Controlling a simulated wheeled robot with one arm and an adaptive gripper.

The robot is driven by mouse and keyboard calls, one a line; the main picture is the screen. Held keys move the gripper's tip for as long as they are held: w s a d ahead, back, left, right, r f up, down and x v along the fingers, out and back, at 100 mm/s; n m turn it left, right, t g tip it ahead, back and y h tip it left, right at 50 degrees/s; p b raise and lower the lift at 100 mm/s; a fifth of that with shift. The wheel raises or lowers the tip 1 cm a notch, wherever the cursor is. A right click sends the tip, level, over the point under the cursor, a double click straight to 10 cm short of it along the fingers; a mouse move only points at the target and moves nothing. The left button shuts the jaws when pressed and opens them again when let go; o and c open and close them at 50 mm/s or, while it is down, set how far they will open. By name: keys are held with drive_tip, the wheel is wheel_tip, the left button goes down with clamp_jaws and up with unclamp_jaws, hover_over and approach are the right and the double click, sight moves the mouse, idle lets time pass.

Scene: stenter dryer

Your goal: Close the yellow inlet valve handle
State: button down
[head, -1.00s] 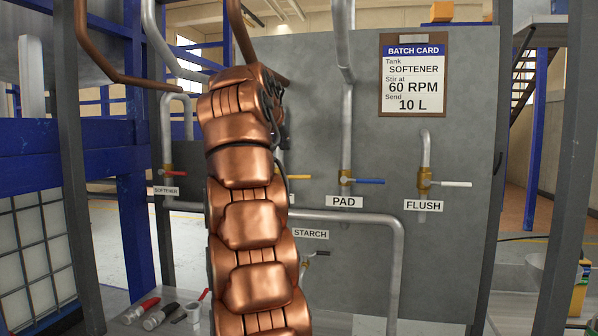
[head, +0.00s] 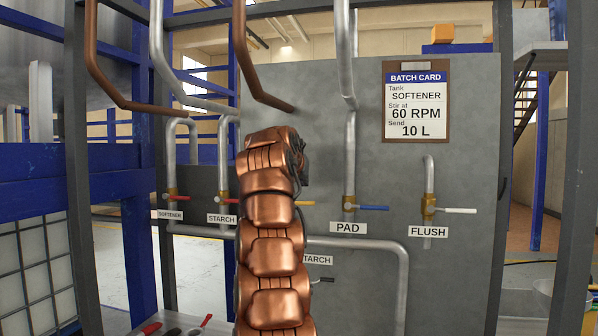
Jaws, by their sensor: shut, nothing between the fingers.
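The yellow valve handle (head: 304,203) shows as a short level tip just right of my arm in the head view.
A blue handle (head: 374,208) sits over the PAD label, and a white handle (head: 460,210) over FLUSH. Red-handled valves labelled SOFTENER (head: 170,214) and STARCH (head: 221,218) are left of my arm. Grey posts (head: 77,180) frame the panel. The batch card (head: 416,100) hangs upper right.

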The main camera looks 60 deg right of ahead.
drive_tip(key=shift+s+a+f+b, duration=0.15)
drive_tip(key=shift+a+f+b, duration=0.05)
drive_tip(key=shift+f+b, duration=0.7)
drive_tip(key=shift+s+a+f+b, duration=0.15)
drive_tip(key=shift+a+f+b, duration=0.05)
drive_tip(key=shift+f+b, duration=0.6)
drive_tip(key=shift+f, duration=0.15)
